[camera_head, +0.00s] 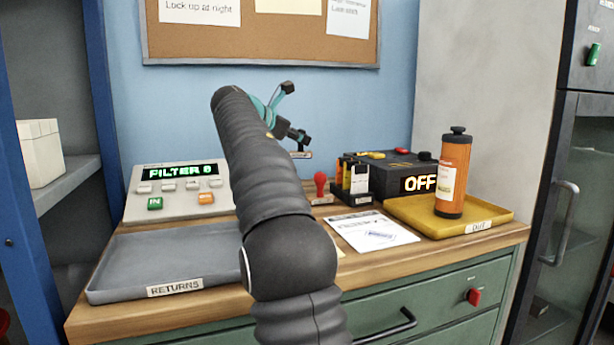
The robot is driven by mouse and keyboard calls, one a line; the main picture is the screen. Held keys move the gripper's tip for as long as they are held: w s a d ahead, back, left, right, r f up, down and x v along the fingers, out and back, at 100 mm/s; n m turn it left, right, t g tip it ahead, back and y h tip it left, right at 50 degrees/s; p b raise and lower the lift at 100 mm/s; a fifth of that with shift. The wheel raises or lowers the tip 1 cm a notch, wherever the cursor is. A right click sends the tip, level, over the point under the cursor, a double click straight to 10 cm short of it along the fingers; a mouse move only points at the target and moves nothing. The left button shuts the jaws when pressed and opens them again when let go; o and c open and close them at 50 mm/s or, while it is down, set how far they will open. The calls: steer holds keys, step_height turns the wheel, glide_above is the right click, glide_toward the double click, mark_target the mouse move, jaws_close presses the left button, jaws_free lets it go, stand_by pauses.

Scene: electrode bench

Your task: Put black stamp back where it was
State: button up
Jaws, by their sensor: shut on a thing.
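My gripper (290,115) is raised above the back of the bench, partly hidden behind my own arm. It is shut on the black stamp (301,138), whose flat base (301,155) hangs below the fingers, clear of the bench. A red stamp (320,184) stands upright on the bench below and to the right of the held stamp. The bench surface just left of the red stamp is mostly hidden by my arm.
A black holder (353,197) with upright items stands beside a black box (387,182) reading OFF. A printed sheet (355,232) lies in front. An orange canister (453,175) stands on the yellow tray (405,213). A grey tray (110,285) and a panel (150,180) are left.

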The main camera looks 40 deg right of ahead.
mark_target(301, 151)
steer(key=f, duration=0.4)
steer(key=shift+s+d, duration=0.3)
steer(key=shift+d, duration=0.05)
steer(key=shift+f+b, duration=0.65)
steer(key=shift+f, duration=1.55)
steer(key=shift+a+f, duration=0.1)
steer(key=o, duration=0.9)
steer(key=shift+a, duration=0.15)
steer(key=v, duration=1.1)
steer(key=shift+a+r, duration=0.25)
steer(key=shift+r, duration=0.15)
